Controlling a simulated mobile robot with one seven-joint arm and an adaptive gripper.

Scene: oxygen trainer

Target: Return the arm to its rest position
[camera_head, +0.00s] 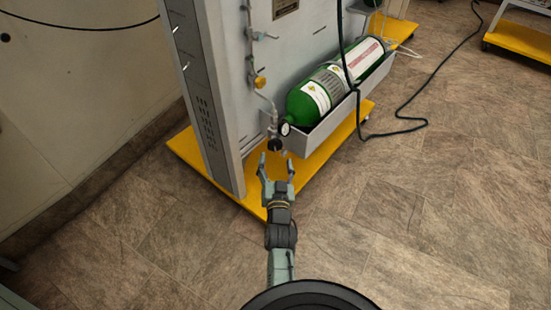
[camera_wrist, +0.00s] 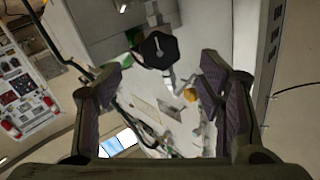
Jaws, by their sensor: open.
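My gripper (camera_head: 276,170) is open and empty in the head view, at the end of my arm, which reaches forward over the yellow base. Its fingers point at the lower front of the grey trainer panel (camera_head: 230,70). A small black knob (camera_head: 275,144) on the piping is just beyond the fingertips. In the wrist view my gripper's two fingers (camera_wrist: 160,85) are spread wide. A black many-sided knob (camera_wrist: 158,50) shows between and beyond them, with no visible contact.
A green cylinder (camera_head: 310,98) lies in a grey tray (camera_head: 325,132) right of the gripper. The yellow base (camera_head: 335,135) lies under the trainer. A dark hose (camera_head: 410,112) runs across the floor. A wall (camera_head: 70,100) stands at left. Tiled floor (camera_head: 420,220) is clear at front right.

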